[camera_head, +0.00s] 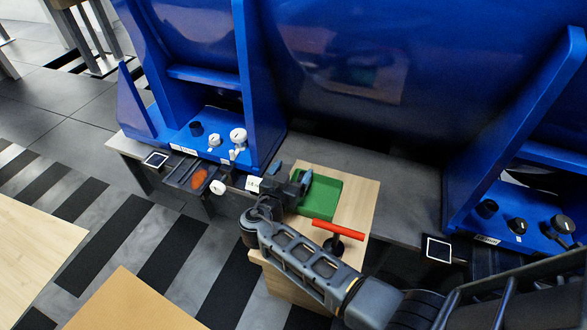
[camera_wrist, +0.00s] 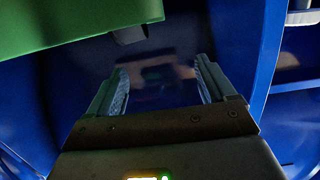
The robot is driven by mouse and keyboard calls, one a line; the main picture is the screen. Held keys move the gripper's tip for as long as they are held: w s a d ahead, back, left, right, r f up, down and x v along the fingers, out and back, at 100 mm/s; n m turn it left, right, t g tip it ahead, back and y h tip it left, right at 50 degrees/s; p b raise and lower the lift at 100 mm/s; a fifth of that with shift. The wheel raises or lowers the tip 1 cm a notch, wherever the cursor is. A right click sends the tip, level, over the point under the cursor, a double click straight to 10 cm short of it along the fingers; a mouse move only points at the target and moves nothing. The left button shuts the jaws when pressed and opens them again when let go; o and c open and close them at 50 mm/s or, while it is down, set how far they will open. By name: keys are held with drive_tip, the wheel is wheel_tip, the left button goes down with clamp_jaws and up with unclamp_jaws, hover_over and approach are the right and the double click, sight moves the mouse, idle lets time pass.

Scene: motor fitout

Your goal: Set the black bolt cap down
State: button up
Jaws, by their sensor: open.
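My gripper (camera_head: 288,178) is at the left edge of the green tray (camera_head: 321,194), in front of the left blue motor foot. In the wrist view its two fingers (camera_wrist: 162,88) are apart, with nothing between them. A black cap (camera_head: 196,128) stands on the left foot, left of two white caps. Another black cap (camera_head: 487,208) stands on the right foot. I cannot tell which is the task's bolt cap. The tray's visible floor looks empty; its near left part is hidden by my gripper.
The tray rests on a wooden-topped stand (camera_head: 364,195), beside a red-handled tool (camera_head: 338,230). A dark rack with an orange item (camera_head: 199,178) and a white piece (camera_head: 217,187) lies left of my gripper. The blue motor housing (camera_head: 400,60) blocks the back.

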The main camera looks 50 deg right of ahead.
drive_tip(key=p+v, duration=0.1)
drive_tip(key=v, duration=0.9)
drive_tip(key=shift+s+a, duration=0.15)
drive_tip(key=shift+a, duration=0.2)
